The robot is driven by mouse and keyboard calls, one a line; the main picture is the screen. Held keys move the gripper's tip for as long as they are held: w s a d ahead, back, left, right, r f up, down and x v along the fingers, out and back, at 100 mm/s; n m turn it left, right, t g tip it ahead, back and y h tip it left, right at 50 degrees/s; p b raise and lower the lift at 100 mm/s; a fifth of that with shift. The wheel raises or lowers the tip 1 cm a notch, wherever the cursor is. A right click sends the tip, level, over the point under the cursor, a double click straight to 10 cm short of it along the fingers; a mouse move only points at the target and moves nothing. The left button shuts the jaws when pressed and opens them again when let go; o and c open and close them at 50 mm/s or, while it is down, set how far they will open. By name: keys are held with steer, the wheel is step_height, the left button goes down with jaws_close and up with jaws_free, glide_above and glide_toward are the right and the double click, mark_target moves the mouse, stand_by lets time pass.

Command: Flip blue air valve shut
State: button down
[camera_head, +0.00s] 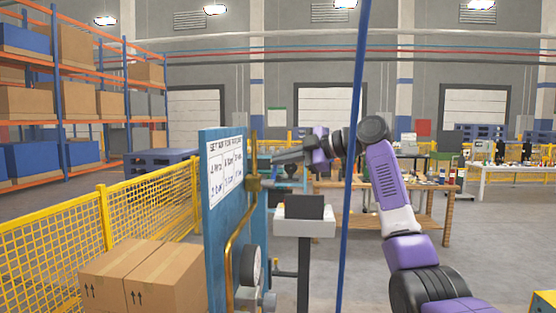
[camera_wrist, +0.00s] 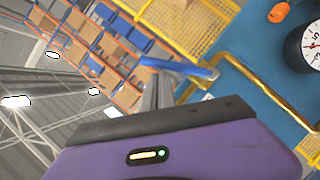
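The blue air valve handle (camera_wrist: 180,67) shows in the wrist view as a blue bar across the tips of my gripper, near a brass pipe (camera_wrist: 246,72). My gripper (camera_wrist: 158,82) has its two grey fingers close together, with no clear gap between them. The fingertips overlap the handle in the picture; I cannot tell whether they touch it. In the head view my gripper (camera_head: 280,157) reaches left to the blue panel (camera_head: 211,230), close to the upright brass pipe (camera_head: 253,160). The handle is not clear there.
A round gauge (camera_wrist: 312,45) and an orange part (camera_wrist: 279,12) are on the blue panel. A pedestal with a dark screen (camera_head: 304,208) stands below my arm. Cardboard boxes (camera_head: 140,275) and a yellow mesh fence (camera_head: 60,235) are at left. A wooden table (camera_head: 430,222) stands behind.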

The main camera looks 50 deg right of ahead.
steer(key=shift+w+d+f+b, duration=0.35)
steer(key=shift+d+f, duration=0.1)
steer(key=shift+f, duration=0.3)
steer(key=shift+w+d+f+b, duration=0.25)
steer(key=shift+d+f, duration=0.2)
steer(key=shift+f, duration=0.25)
steer(key=shift+w+f, duration=0.1)
steer(key=shift+f, duration=0.05)
